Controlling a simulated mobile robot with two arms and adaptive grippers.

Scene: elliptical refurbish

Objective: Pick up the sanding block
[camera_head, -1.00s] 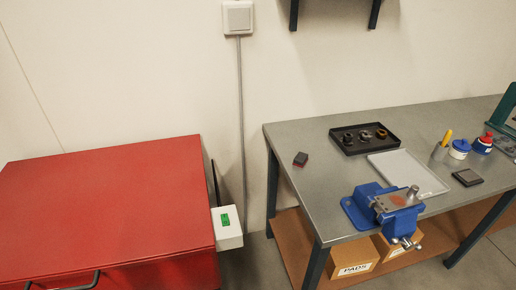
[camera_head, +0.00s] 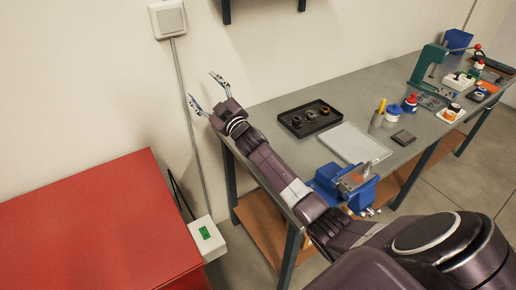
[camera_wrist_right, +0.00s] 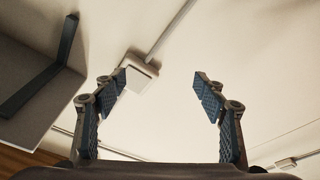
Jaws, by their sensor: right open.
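A dark grey flat block (camera_head: 403,137) lies on the workbench (camera_head: 362,88), right of the pale flat plate (camera_head: 354,143). A smaller dark block with a red edge lay near the bench's left end in the earlier head view; it is not visible now, and my right arm covers that area. I cannot tell for certain which is the sanding block. My right gripper (camera_head: 203,88) is open and empty, raised beyond the bench's left end in front of the wall. Its spread fingers also show in the right wrist view (camera_wrist_right: 160,78), with nothing between them. My left gripper is not in view.
A black tray of dark parts (camera_head: 310,118), a blue vise (camera_head: 345,186), a blue-capped jar (camera_head: 393,115) and a green press (camera_head: 428,68) stand on the bench. A red cabinet (camera_head: 90,225) is at left. A wall switch (camera_head: 168,18) is above the gripper.

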